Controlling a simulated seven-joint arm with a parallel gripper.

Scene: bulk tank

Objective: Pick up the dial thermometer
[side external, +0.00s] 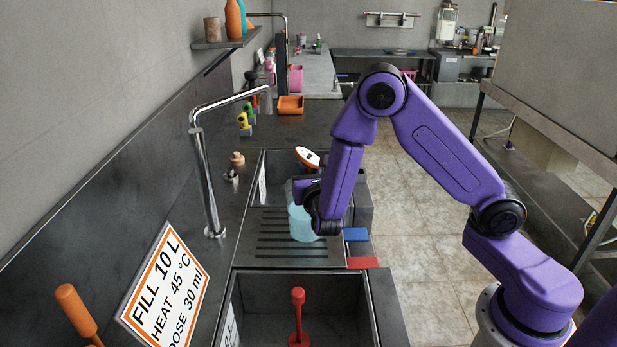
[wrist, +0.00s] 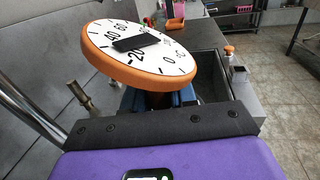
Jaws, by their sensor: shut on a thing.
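The dial thermometer has a round white face with black numbers and an orange rim. Its face fills the upper middle of the wrist view (wrist: 160,58), tilted, and shows small in the side view (side external: 306,157). My gripper (side external: 306,188) is shut on the thermometer just below its dial, above the drainboard area between the two sinks. In the wrist view the closed fingers (wrist: 160,98) lie under the dial, which hides most of them and the grip. The lower part of the thermometer is hidden.
A translucent light-blue container (side external: 301,224) stands on the slotted drainboard (side external: 275,257), close to my gripper. A chrome tap (side external: 208,170) rises on the left. The front sink holds a red-handled tool (side external: 298,312). Blue (side external: 356,235) and red (side external: 362,263) handles lie at the counter's right edge.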

